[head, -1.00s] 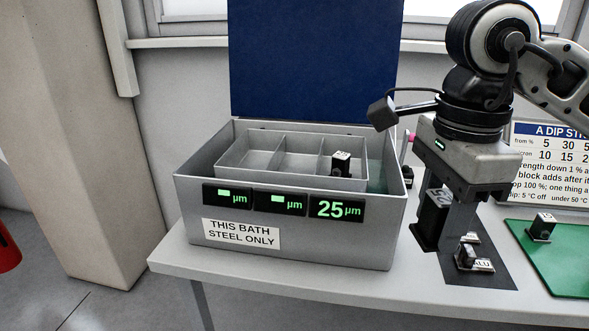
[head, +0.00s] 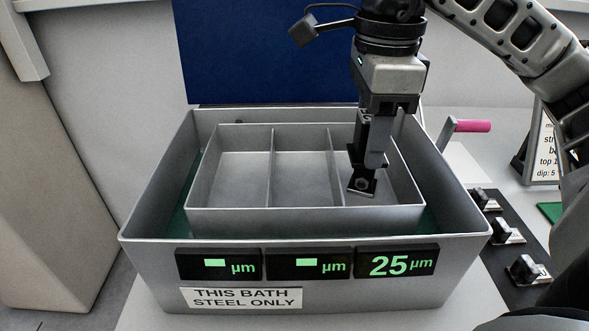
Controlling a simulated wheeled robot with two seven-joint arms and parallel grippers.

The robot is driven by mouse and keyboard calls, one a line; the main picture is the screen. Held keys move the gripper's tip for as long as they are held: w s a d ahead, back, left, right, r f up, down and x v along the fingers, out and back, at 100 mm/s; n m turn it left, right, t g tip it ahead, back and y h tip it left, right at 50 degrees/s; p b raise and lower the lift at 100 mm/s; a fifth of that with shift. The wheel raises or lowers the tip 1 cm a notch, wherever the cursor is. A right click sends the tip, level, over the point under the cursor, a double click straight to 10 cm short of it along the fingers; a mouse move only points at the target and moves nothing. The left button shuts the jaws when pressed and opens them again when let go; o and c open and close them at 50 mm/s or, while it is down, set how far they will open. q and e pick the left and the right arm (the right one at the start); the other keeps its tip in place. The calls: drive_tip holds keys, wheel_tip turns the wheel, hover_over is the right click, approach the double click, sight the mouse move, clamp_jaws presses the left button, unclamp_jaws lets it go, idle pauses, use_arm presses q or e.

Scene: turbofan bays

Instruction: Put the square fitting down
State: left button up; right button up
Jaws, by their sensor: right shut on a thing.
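My right gripper (head: 364,178) points down into the right compartment of the grey divided tray (head: 229,222), which sits inside the bath (head: 150,246). It is shut on a small dark fitting (head: 362,184). The fingers cover much of the fitting, so I cannot make out its full shape. The fitting is low in the compartment, at or just above the floor; I cannot tell whether it touches. The left and middle compartments look empty. My left gripper is not in view.
The bath's front has three displays; the right one (head: 397,262) reads 25 µm. A label (head: 241,298) says "THIS BATH STEEL ONLY". The blue lid (head: 265,55) stands open behind. A pink handle (head: 471,126) is at the right.

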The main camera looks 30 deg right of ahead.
sight(303, 188)
drive_tip(key=w+f, duration=0.2)
drive_tip(key=w, duration=0.1)
drive_tip(key=w+a+f, duration=0.1)
drive_tip(key=w+f, duration=0.1)
drive_tip(key=w, duration=0.1)
drive_tip(key=w+a+f+p, duration=0.1)
drive_tip(key=w+f, duration=0.2)
drive_tip(key=shift+w+a, duration=0.1)
drive_tip(key=shift+w, duration=0.05)
drive_tip(key=shift+w+a+f, duration=0.1)
drive_tip(key=shift+w+f, duration=0.3)
drive_tip(key=shift+f, duration=0.1)
drive_tip(key=f, duration=0.1)
drive_tip(key=f+p, duration=0.1)
drive_tip(key=f, duration=0.1)
drive_tip(key=shift+w+f, duration=0.1)
drive_tip(key=shift+w, duration=0.15)
drive_tip(key=shift+f, duration=0.25)
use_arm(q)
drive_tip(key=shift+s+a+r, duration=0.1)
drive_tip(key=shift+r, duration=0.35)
use_arm(e)
drive_tip(key=shift+f, duration=0.1)
drive_tip(key=shift+f, duration=0.15)
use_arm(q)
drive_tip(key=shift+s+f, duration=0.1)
use_arm(e)
drive_tip(key=o, duration=1.1)
